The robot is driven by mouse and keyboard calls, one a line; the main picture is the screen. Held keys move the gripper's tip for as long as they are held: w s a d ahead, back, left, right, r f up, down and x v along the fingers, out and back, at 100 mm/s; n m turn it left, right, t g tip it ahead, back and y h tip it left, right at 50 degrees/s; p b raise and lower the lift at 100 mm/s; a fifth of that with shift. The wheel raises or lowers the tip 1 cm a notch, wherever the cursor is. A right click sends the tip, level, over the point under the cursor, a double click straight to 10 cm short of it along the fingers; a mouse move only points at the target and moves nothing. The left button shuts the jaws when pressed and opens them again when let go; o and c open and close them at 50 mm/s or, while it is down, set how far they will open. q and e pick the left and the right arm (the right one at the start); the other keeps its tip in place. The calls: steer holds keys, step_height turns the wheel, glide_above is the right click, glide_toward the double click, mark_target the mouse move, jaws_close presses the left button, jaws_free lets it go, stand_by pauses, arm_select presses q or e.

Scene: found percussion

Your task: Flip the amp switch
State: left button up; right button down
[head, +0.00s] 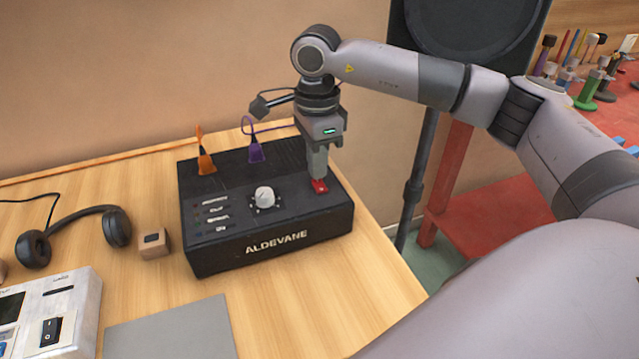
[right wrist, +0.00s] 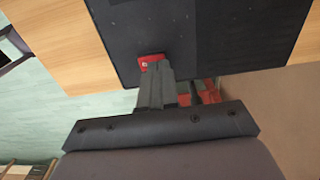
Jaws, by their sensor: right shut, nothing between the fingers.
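The amp is a black box (head: 225,243) marked ALDEVANE on the wooden table; its dark top also fills the upper part of the right wrist view (right wrist: 200,25). A red switch (head: 320,187) sits at the right of its top and shows in the right wrist view (right wrist: 150,60). My right gripper (head: 318,178) points down with shut, empty fingers, its tips at the switch. The fingers hide part of the switch, so I cannot tell its position or whether they press it. My left gripper is not in view.
A white knob (head: 264,197), an orange plug (head: 206,163) and a purple plug (head: 256,152) stand up from the amp. Headphones (head: 75,230), a small wooden block (head: 154,243) and a white device (head: 50,315) lie to the left. A black speaker (head: 465,30) stands behind my right arm.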

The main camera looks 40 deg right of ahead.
mark_target(318, 182)
steer(key=shift+f+b, duration=0.45)
steer(key=shift+f, duration=0.3)
stand_by(0.3)
steer(key=shift+r+p, duration=2.6)
steer(key=shift+r, duration=1)
steer(key=shift+f, duration=0.1)
